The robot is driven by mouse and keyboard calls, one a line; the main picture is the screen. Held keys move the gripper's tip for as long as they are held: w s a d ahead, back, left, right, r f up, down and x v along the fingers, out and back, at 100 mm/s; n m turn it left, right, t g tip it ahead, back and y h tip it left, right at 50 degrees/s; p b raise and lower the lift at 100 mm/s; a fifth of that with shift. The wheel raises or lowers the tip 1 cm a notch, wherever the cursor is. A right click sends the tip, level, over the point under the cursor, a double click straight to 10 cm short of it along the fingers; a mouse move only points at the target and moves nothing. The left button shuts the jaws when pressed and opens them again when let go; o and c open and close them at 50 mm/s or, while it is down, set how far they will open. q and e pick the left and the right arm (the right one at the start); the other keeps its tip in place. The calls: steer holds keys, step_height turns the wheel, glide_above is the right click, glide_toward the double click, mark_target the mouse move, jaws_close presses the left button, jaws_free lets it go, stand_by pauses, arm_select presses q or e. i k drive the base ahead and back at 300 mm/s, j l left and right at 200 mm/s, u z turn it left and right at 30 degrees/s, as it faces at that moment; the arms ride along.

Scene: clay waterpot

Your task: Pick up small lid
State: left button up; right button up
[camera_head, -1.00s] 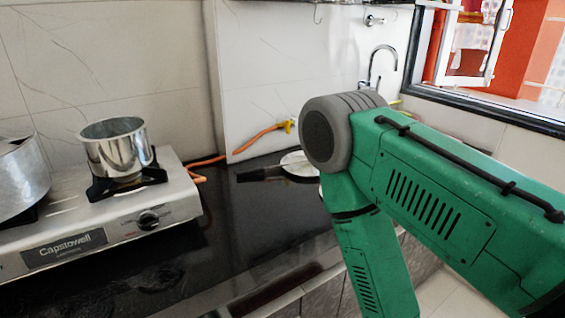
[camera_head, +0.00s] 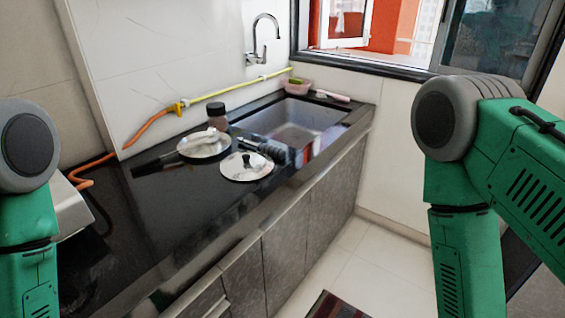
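Two round, shiny, flat metal pieces lie on the black counter (camera_head: 95,180) near the sink. The nearer one, a lid (camera_head: 237,174), has a dark knob in its middle. The farther one (camera_head: 198,151) lies just behind it to the left, with a black handle-like shape at its left; I cannot tell whether it is a lid or a shallow pan. Which of them is the small lid is not clear. Only green links of my two arms show, at the left and right edges; both grippers are outside the view.
A sink (camera_head: 300,125) with a tap (camera_head: 265,40) lies to the right. An orange hose (camera_head: 140,135) runs along the wall. The stove's edge (camera_head: 72,210) shows at left. The floor (camera_head: 385,265) at right is open.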

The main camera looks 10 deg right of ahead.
mark_target(242, 165)
steer(key=u, duration=1.5)
steer(key=z, duration=1.5)
steer(key=i+l, duration=0.15)
steer(key=l, duration=0.2)
steer(key=i+l, duration=0.15)
steer(key=l, duration=0.2)
steer(key=i+l, duration=0.2)
steer(key=l, duration=0.15)
steer(key=z, duration=0.05)
